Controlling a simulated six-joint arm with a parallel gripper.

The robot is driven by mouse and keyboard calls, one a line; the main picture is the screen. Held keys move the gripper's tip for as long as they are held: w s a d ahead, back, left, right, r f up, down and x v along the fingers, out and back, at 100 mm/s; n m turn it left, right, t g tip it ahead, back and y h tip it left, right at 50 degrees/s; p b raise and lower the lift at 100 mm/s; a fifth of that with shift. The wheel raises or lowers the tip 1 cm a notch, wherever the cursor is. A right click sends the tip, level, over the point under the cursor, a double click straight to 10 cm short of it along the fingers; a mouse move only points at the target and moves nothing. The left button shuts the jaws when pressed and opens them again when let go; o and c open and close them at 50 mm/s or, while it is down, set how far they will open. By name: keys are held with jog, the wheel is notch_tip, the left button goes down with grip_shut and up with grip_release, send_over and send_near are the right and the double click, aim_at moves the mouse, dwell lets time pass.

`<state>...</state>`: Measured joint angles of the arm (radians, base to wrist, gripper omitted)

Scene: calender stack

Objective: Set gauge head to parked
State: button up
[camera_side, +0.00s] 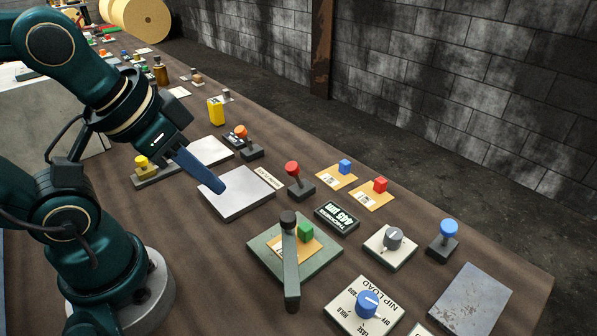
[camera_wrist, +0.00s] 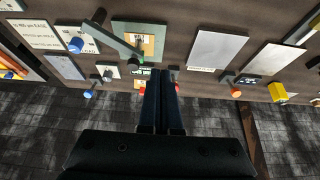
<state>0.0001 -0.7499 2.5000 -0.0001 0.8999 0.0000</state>
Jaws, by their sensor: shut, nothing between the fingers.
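The gauge head appears to be the grey-green bar (camera_side: 291,262) with a dark round knob (camera_side: 288,218) at its far end. It lies across a green base plate (camera_side: 265,250) carrying an orange card and a green block (camera_side: 305,231). The bar and plate also show at the top of the wrist view, with the bar (camera_wrist: 112,42) slanting across the plate's left part. I cannot read any parked mark. My gripper (camera_side: 221,188) is shut and empty, over a pale plate left of the gauge, apart from the knob. Its blue fingers (camera_wrist: 160,75) point forward in the wrist view.
A red-knobbed lever (camera_side: 292,170) and a dark thickness display (camera_side: 337,217) stand near the gauge. Blue-knobbed lever (camera_side: 448,230), grey dial (camera_side: 392,238) and NIP LOAD dial (camera_side: 367,303) are to the right. A yellow block (camera_side: 215,110) stands behind my gripper.

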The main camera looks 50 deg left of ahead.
jog(key=o, duration=0.9)
jog(key=shift+r, duration=0.3)
jog(key=m+g, duration=0.4)
jog(key=g, duration=0.1)
send_over(288, 216)
notch_tip(288, 216, down, 2)
jog(key=shift+w+a+f, duration=0.1)
jog(key=shift+f+m+g, duration=0.3)
jog(key=shift+f, duration=2.6)
grip_shut()
